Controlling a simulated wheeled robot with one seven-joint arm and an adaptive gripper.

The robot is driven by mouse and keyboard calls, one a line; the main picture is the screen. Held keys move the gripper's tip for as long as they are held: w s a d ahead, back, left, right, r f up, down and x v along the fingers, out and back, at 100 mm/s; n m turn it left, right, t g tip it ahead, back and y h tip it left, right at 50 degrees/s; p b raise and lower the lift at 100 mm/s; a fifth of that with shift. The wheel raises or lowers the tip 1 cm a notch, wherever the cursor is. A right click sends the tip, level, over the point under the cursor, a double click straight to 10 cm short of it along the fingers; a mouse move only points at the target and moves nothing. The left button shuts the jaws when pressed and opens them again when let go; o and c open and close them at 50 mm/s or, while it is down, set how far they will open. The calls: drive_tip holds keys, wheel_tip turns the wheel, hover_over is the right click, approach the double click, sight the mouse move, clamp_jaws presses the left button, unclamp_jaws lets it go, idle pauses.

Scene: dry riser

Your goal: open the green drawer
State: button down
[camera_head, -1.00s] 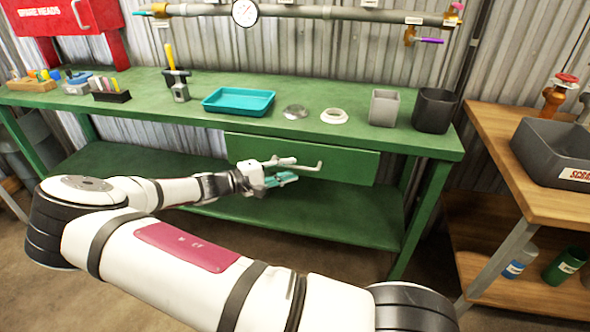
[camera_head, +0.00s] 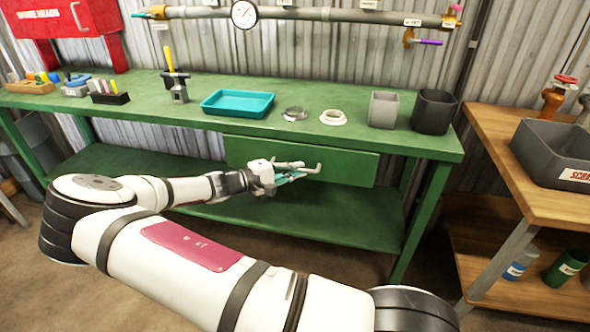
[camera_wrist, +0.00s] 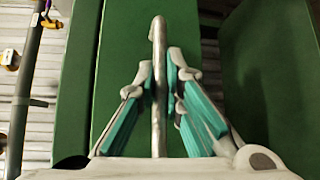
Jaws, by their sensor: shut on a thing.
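The green drawer (camera_head: 352,168) sits under the right half of the green workbench top, and its front looks flush with the bench. Its pale metal bar handle (camera_head: 318,169) runs across the front. My gripper (camera_head: 299,175) is at the handle, with its teal-padded fingers closed around the bar. In the wrist view the handle (camera_wrist: 158,50) runs between the two fingers of my gripper (camera_wrist: 160,82), with the green drawer front (camera_wrist: 120,50) behind it. Part of the handle is hidden by the gripper in the head view.
The bench top (camera_head: 330,138) holds a teal tray (camera_head: 239,104), a clamp-like tool (camera_head: 177,85), a white ring (camera_head: 333,117) and two cups. A lower green shelf (camera_head: 300,220) lies below the drawer. A wooden table (camera_head: 505,135) with a grey bin stands at right.

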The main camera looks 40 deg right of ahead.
drive_tip(key=shift+s+a, duration=0.1)
drive_tip(key=shift+a, duration=0.05)
drive_tip(key=s+a+p, duration=0.8)
drive_tip(key=s+a, duration=0.6)
drive_tip(key=a, duration=0.4)
drive_tip(key=shift+a, duration=0.15)
drive_tip(key=shift+s, duration=0.1)
drive_tip(key=c, duration=1.7)
unclamp_jaws()
drive_tip(key=shift+a, duration=0.1)
drive_tip(key=a, duration=0.4)
drive_tip(key=w+a+r, duration=0.1)
drive_tip(key=a, duration=0.6)
drive_tip(key=shift+w+a+r, duration=0.3)
